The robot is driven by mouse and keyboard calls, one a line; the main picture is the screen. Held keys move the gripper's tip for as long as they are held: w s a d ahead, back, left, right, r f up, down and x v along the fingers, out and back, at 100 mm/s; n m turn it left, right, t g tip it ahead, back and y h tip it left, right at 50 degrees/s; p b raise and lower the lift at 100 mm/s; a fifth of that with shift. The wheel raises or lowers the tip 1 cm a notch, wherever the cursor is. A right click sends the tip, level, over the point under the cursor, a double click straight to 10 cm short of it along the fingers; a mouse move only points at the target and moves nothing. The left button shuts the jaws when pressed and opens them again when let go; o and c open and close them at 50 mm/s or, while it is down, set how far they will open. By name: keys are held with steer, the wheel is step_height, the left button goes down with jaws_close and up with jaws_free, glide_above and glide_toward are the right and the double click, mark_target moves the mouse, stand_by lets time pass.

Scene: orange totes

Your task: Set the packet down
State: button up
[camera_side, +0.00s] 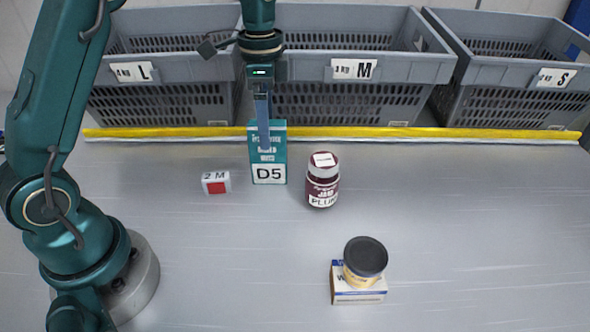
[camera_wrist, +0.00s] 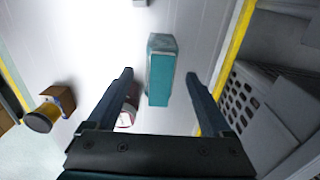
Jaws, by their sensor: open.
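The likely packet is a teal box marked D5 (camera_side: 268,172), standing upright on the grey table. It also shows in the wrist view (camera_wrist: 160,75), in the gap between the two fingers and touching neither there. My gripper (camera_side: 265,143) points down at the box from above. In the side view one finger overlaps the upper part of the box and hides some of its print. In the wrist view my gripper (camera_wrist: 160,78) has its fingers wide apart with clear space on both sides of the box.
A dark red jar (camera_side: 321,190) stands just right of the box. A small 2 M box (camera_side: 216,183) lies to the left. A black-lidded jar (camera_side: 365,258) and a small carton (camera_side: 358,297) are in front. Grey totes (camera_side: 345,68) line the back behind a yellow strip (camera_side: 450,132).

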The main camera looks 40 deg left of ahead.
step_height(320, 180, up, 6)
steer(key=shift+f, duration=0.25)
steer(key=shift+s+d+r, duration=0.1)
steer(key=shift+s+r, duration=0.05)
steer(key=shift+r, duration=0.25)
steer(key=s+d+n+t, duration=0.2)
steer(key=s+n, duration=0.2)
steer(key=s, duration=0.4)
steer(key=s+d+f+n+t, duration=0.1)
steer(key=s+d+n+t, duration=0.1)
steer(key=s+n, duration=0.3)
steer(key=s+t, duration=0.1)
steer(key=s, duration=0.3)
steer(key=shift+d+f+t, duration=0.2)
steer(key=shift+d+t, duration=0.1)
